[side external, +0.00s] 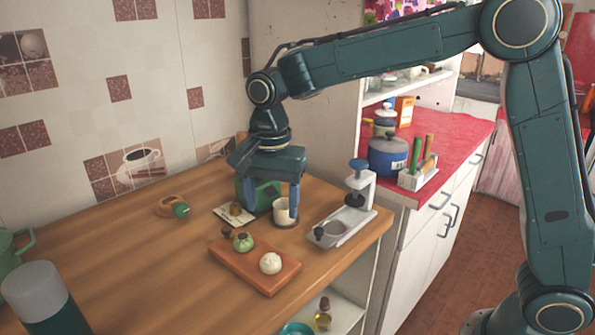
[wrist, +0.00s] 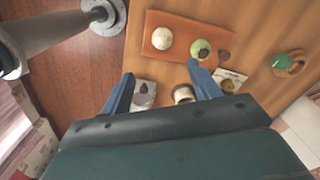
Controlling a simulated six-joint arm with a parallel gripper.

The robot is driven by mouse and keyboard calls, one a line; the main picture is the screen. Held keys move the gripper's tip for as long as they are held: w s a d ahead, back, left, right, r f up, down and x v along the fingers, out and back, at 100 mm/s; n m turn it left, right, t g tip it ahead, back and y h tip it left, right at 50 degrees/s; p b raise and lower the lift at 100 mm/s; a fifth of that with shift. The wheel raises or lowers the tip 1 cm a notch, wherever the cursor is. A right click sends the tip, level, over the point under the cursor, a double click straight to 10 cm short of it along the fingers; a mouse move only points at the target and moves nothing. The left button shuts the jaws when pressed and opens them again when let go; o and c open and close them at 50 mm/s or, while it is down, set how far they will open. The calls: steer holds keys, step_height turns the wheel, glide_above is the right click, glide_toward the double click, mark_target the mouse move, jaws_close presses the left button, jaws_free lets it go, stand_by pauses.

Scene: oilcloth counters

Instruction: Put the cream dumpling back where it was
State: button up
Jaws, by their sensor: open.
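The cream dumpling (side external: 270,263) sits on the front right part of a reddish-brown board (side external: 259,279) on the wooden counter. In the wrist view the cream dumpling (wrist: 162,39) lies at the left part of the board (wrist: 180,18). A green dumpling (side external: 243,241) and a small dark brown piece (side external: 226,231) lie beside it in a row. My gripper (side external: 272,207) is open and points down behind the board, apart from the dumplings. A cream cup (side external: 281,210) on a dark round base shows by its right finger; I cannot tell whether they touch.
A grey press stand (side external: 341,228) stands right of the cup, near the counter's edge. A green object (side external: 262,196) is partly hidden behind my gripper. A pale card (side external: 229,217) holds a brown item. A wooden ring (side external: 167,206) lies farther left.

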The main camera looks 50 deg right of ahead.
steer(key=s+d+r+n+t, duration=0.3)
steer(key=s+d+r+n, duration=0.35)
steer(key=s+d, duration=0.35)
steer(key=s+d+n+t, duration=0.1)
steer(key=s+d+n, duration=0.1)
steer(key=s, duration=0.5)
steer(key=s+d+f+n+t, duration=0.1)
steer(key=s+n, duration=0.2)
steer(key=s, duration=0.5)
steer(key=shift+s+d+n, duration=0.15)
steer(key=shift+d+n, duration=0.2)
